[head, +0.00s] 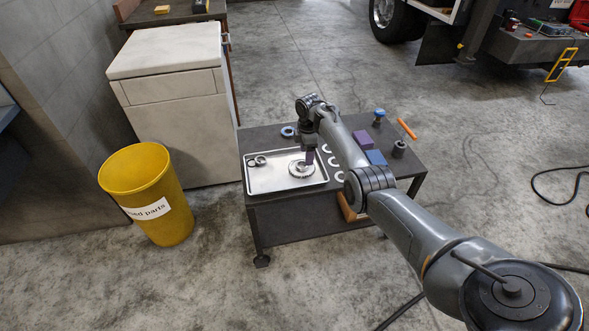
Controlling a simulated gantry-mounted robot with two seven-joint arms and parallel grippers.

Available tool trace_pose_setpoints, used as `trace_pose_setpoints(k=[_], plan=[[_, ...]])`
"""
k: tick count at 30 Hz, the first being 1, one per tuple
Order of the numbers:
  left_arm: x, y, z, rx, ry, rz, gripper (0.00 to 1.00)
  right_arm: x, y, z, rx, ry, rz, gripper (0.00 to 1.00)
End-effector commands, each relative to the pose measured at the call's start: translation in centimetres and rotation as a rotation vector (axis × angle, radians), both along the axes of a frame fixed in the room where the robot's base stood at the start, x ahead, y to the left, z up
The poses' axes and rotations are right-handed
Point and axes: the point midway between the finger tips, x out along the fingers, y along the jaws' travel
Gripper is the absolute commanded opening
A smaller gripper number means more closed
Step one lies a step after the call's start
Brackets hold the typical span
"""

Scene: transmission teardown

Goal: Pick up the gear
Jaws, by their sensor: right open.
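The gear (297,171) is a pale metal disc lying flat in the silver tray (262,187), toward the tray's right side. My right gripper (309,158) points down at the gear's upper right edge. It is open; at this size I cannot tell whether its fingers touch the gear or hover just above it. Part of the gear is hidden behind the gripper. My left gripper is not in view.
Small rings (257,160) lie at the tray's left. Right of the tray on the dark cart (290,221) are white rings, a purple block (363,138), a blue block (376,157) and an orange-handled tool (406,129). A yellow bin (135,178) stands left of the cart.

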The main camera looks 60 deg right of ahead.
Motion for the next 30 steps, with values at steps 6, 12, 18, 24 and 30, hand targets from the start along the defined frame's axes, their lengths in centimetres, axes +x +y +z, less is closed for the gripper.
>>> trace_pose_setpoints(k=[6,12,18,24,30], plan=[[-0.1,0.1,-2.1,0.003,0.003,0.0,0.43,0.0,0.0,-3.3,-0.001,0.001,-0.001,0.69],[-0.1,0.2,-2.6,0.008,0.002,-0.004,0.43,0.1,0.1,-3.9,-0.001,0.0,-0.001,0.69],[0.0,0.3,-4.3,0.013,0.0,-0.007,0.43,0.4,0.3,-5.8,-0.001,0.001,-0.001,0.69],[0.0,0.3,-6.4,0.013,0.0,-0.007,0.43,0.7,0.5,-8.1,-0.001,0.001,-0.001,0.69],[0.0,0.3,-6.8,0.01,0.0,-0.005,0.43,0.7,0.4,-8.8,-0.002,0.001,-0.002,0.69]])
